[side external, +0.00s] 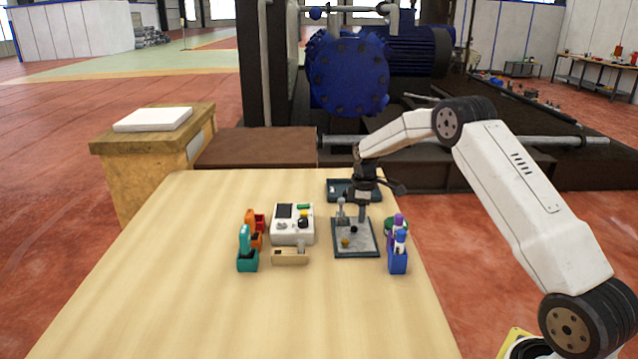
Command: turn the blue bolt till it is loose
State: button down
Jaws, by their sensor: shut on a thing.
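My gripper (362,212) points straight down over the back right part of a grey plate with a dark rim (369,252). It is shut on a small part at that plate, taken to be the blue bolt. The fingers hide this part, and I cannot make out its colour or how far it sits in the plate. A grey upright piece (340,210) stands at the plate's back left. A small orange-yellow piece (345,243) is near the front, and a dark round spot (353,229) is near the middle.
A blue holder (398,263) with blue and purple items stands close to the plate's right. A dark tray (341,186) lies behind. A white box with buttons (284,235), a tan block (288,257) and a teal holder (247,262) stand left. The table's front (270,315) is clear.

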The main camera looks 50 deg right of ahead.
jog(key=shift+w+r+n, duration=0.1)
jog(key=shift+n, duration=1)
jog(key=c, duration=0.5)
grip_release()
jog(key=shift+c, duration=0.2)
jog(key=shift+r, duration=3.9)
jog(key=shift+a, duration=0.1)
